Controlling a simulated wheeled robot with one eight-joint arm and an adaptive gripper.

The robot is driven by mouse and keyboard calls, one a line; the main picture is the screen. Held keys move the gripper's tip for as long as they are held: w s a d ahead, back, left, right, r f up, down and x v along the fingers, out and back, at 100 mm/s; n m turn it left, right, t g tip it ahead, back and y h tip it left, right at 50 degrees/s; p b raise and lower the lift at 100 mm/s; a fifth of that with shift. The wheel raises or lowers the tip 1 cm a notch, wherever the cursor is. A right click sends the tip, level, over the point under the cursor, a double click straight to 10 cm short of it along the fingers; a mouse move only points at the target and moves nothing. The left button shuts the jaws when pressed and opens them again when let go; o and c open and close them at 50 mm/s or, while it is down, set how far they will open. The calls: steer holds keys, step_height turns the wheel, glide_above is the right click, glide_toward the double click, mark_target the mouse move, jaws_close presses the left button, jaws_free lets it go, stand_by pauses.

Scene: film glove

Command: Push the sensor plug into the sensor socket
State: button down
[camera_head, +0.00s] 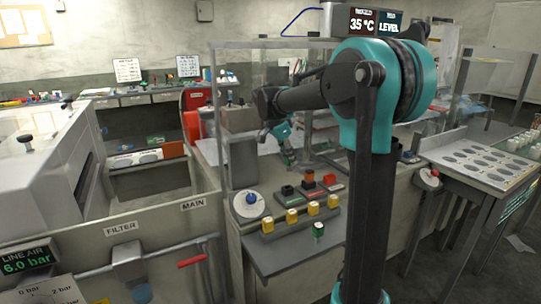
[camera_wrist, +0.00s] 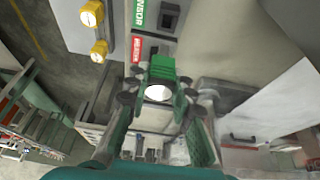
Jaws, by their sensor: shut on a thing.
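In the wrist view, a green block-like plug (camera_wrist: 162,68) with a pale round face sits between the fingers of my gripper (camera_wrist: 158,88), which is shut on it. Above it in that view is a grey panel with a green SENSOR label (camera_wrist: 138,14) beside a dark socket (camera_wrist: 169,16). The plug appears apart from this socket. In the head view my gripper (camera_head: 288,156) is behind the row of sockets, and the held plug is too small to make out. The front-left dark socket block (camera_head: 288,190) has a green label.
A blue knob on a white dial (camera_head: 251,198) is at left. A clear guard stands around the bench.

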mark_target(288, 171)
steer(key=shift+a, duration=0.15)
steer(key=shift+a, duration=0.15)
steer(key=shift+f, duration=2.9)
steer(key=shift+f, duration=1.65)
steer(key=c, duration=1.2)
jaws_free()
steer(key=v, duration=1.2)
steer(key=shift+s, duration=0.1)
